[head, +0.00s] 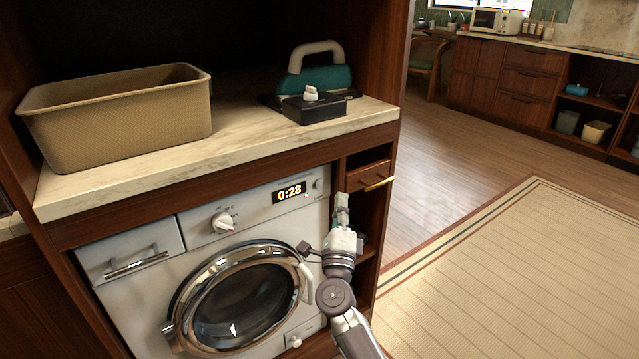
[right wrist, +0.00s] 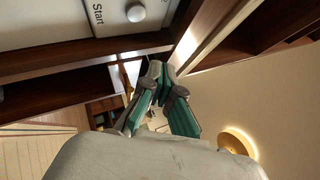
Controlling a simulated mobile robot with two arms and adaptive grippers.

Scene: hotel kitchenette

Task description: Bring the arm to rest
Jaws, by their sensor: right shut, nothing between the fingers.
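My right arm comes up from the bottom of the head view. Its gripper (head: 341,203) is in front of the right edge of the washing machine (head: 205,235), near the narrow side shelves. In the right wrist view the green-padded fingers (right wrist: 160,80) meet at their tips, and nothing is between them. The gripper points up, below the level of the countertop (head: 150,158). The washer's round door (head: 240,300) is shut, and its display reads 0:28. My left gripper is not in view.
A tan bin (head: 120,118) and a teal iron (head: 315,78) on a dark base with a white knob stand on the countertop. A small drawer (head: 368,180) with a brass handle is just above the gripper. A beige rug (head: 530,270) and open floor lie to the right.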

